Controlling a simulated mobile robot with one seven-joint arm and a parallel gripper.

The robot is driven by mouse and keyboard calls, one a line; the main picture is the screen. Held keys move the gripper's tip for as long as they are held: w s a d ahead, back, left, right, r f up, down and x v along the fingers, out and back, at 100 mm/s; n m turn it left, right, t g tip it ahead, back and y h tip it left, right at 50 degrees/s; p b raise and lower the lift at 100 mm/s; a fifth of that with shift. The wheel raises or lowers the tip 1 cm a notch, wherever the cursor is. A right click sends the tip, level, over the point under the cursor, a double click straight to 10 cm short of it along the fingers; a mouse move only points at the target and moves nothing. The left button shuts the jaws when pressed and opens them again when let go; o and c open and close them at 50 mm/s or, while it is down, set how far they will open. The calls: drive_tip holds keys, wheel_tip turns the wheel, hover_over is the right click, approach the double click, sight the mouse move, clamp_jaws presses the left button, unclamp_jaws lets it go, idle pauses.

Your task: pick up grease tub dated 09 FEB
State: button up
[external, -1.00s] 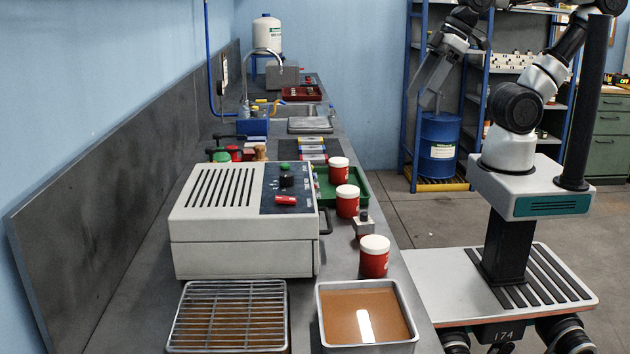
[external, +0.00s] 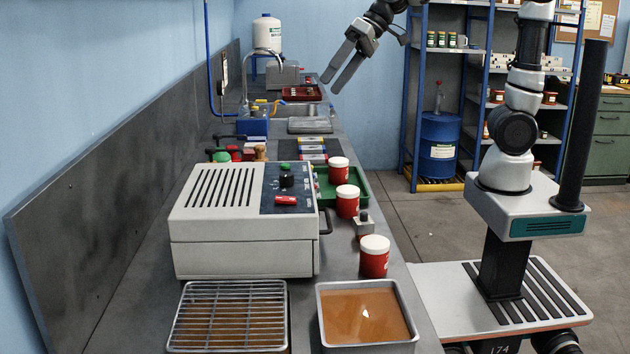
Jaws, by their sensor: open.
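Three red tubs with white lids stand upright on the bench along its right side. The nearest tub (external: 374,263) stands behind the brown-filled tray. The middle tub (external: 347,205) and the far tub (external: 338,173) stand at the green tray's right side, beside the grey oven-like box. No date can be read on any of them, so I cannot tell which is 09 FEB. My gripper (external: 328,85) is open and empty, its fingers pointing down-left, raised above the bench's far part and well apart from the tubs.
The grey bench box (external: 240,255) with its black handle is left of the tubs. A small metal block with a dark knob (external: 364,226) stands between the near and middle tubs. In front are a wire rack (external: 228,345) and a brown-filled tray (external: 320,325). Blue shelving (external: 412,100) stands behind.

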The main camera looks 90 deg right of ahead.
drive_tip(key=d+f+m+g+h+p, duration=0.2)
drive_tip(key=d+f+g, duration=0.2)
drive_tip(key=d+f, duration=0.45)
drive_tip(key=m+g+p, duration=0.2)
drive_tip(key=m+g, duration=0.1)
hover_over(338, 160)
wheel_tip(338, 160, down, 6)
drive_tip(key=f, duration=1.1)
drive_tip(key=shift+s+d+f, duration=0.1)
drive_tip(key=shift+s+f, duration=0.15)
drive_tip(key=shift+w+f+p, duration=0.15)
drive_tip(key=shift+f+p, duration=0.3)
drive_tip(key=shift+f, duration=2.65)
drive_tip(key=c, duration=1.4)
